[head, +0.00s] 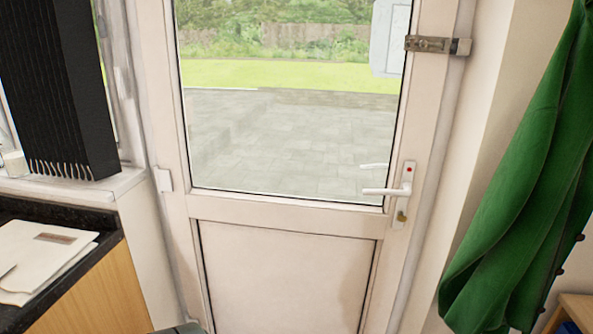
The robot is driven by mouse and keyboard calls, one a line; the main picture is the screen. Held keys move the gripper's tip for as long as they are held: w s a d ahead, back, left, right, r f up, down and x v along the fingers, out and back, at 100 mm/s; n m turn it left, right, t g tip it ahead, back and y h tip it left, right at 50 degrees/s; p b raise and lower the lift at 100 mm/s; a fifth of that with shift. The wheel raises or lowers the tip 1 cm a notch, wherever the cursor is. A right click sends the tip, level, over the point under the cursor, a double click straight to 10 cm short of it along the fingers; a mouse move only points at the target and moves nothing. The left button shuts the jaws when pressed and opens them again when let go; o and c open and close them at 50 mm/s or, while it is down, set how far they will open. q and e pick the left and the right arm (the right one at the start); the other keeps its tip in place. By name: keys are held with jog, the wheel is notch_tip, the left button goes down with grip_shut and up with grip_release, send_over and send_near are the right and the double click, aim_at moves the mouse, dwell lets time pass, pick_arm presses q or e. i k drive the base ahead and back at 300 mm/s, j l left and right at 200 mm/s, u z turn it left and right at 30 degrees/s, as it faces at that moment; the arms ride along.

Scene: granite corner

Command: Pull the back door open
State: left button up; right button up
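The back door (285,212) stands upright ahead of me and looks closed in its frame. It is white, with a large glass pane (290,130) above and a solid panel (285,275) below. A white lever handle (385,191) sits on a plate at the door's right side, pointing left, with a red dot above it and a brass-coloured lock below. A metal bolt latch (438,45) is at the upper right edge. A white hinge (163,180) shows on the left edge. Neither of my grippers is in view.
A dark granite counter (108,243) with papers (40,255) on it stands at the left, over a wooden cabinet (95,300). Dark blinds (60,90) hang above. A green garment (520,190) hangs at the right. A wooden item (577,308) is at the lower right.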

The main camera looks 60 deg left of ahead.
aim_at(250, 262)
jog(key=u, duration=2.05)
